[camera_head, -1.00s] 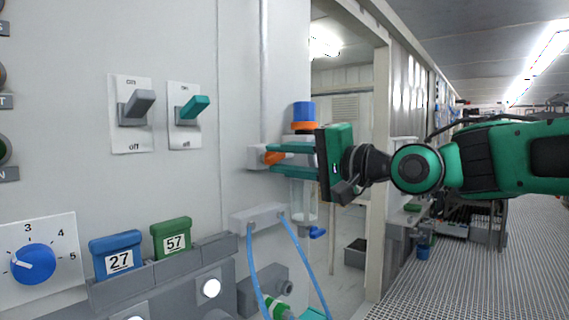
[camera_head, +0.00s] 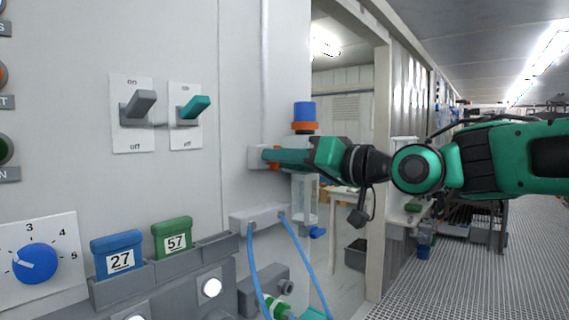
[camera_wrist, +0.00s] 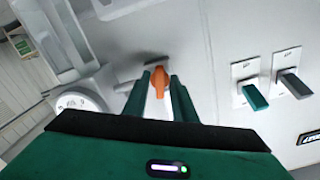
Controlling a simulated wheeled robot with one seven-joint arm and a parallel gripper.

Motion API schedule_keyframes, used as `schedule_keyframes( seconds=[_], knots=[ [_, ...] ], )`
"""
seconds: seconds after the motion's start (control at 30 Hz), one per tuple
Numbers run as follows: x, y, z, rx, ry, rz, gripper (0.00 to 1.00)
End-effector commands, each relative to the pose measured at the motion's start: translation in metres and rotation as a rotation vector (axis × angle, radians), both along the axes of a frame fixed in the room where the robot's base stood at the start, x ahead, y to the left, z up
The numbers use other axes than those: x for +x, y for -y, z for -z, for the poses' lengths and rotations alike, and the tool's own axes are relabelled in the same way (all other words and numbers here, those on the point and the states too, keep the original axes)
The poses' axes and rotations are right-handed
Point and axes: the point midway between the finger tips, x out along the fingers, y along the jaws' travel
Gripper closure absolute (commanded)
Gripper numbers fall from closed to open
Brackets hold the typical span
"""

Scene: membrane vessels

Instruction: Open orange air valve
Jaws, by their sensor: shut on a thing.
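The orange air valve handle (camera_wrist: 158,80) sits between the two green fingers of my gripper (camera_wrist: 160,92) in the wrist view. In the head view my gripper (camera_head: 270,158) reaches left to the wall panel, and its fingers hide most of the handle; a bit of orange (camera_head: 275,165) shows below them. My gripper is shut on the handle. The grey valve body (camera_head: 254,157) is on the panel at the fingertips.
A clear vessel with an orange collar and blue cap (camera_head: 304,112) stands just behind my gripper. Two toggle switches (camera_head: 138,108) are on the panel to the left. Blue tubes (camera_head: 252,262) hang from a grey block (camera_head: 258,217) below. The grated floor (camera_head: 470,285) at right is clear.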

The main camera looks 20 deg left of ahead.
Motion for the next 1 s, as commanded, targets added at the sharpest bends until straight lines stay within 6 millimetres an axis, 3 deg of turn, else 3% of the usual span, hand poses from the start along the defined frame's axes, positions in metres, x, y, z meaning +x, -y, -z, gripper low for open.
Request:
schedule_keyframes(
  seconds=[0.4,1.0],
  knots=[
    [0.0046,0.0028,0.0033,-0.093,0.208,0.009,0.97],
    [0.006,0.0037,0.0019,-0.109,0.255,0.012,0.97]
  ],
)
